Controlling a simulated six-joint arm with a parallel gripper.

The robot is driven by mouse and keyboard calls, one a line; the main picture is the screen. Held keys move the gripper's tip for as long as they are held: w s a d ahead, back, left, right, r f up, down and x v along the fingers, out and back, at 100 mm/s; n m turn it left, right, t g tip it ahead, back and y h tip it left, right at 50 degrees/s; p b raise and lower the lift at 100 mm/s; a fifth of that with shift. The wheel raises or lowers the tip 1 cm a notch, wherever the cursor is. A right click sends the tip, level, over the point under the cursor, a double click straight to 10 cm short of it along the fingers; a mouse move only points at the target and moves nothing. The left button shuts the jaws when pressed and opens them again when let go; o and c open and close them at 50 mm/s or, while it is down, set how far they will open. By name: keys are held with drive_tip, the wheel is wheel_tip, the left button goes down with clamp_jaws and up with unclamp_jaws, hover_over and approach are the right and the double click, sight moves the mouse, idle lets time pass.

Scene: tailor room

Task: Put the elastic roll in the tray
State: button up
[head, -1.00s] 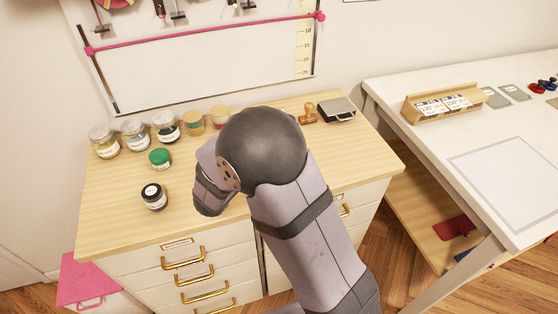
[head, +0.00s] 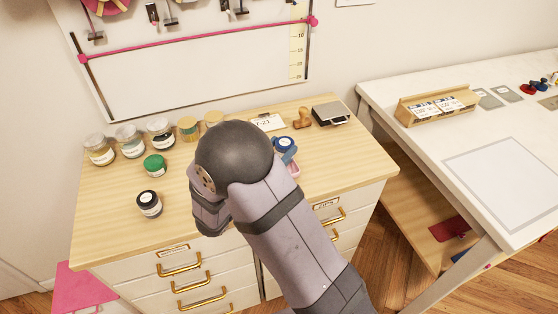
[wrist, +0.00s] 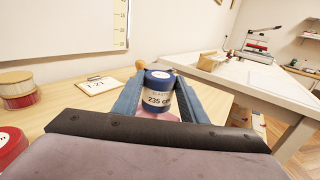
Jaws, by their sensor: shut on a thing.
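A blue elastic roll (wrist: 157,78) with a white label reading "235 c…" sits upright between the two fingers of my gripper (wrist: 158,92) in the wrist view. The fingers are shut on its sides. In the head view the roll (head: 285,144) shows just right of my dark round wrist joint, with part of my gripper (head: 284,155) around it. A pink surface (head: 294,171), perhaps the tray, shows below the roll, mostly hidden by my arm. It also shows as a pink patch (wrist: 158,115) between the fingers. I cannot tell whether the roll touches it.
A card marked T-21 (head: 267,122), a wooden stamp (head: 303,118) and a dark pad box (head: 331,115) stand behind. Several jars, a green-lidded jar (head: 154,166) and a black-lidded jar (head: 149,204) stand left. A white table (head: 430,150) is right.

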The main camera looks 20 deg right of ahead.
drive_tip(key=shift+f, duration=2.1)
drive_tip(key=shift+f, duration=0.1)
drive_tip(key=o, duration=1)
drive_tip(key=shift+a, duration=0.1)
drive_tip(key=b+v, duration=0.2)
drive_tip(key=v, duration=1)
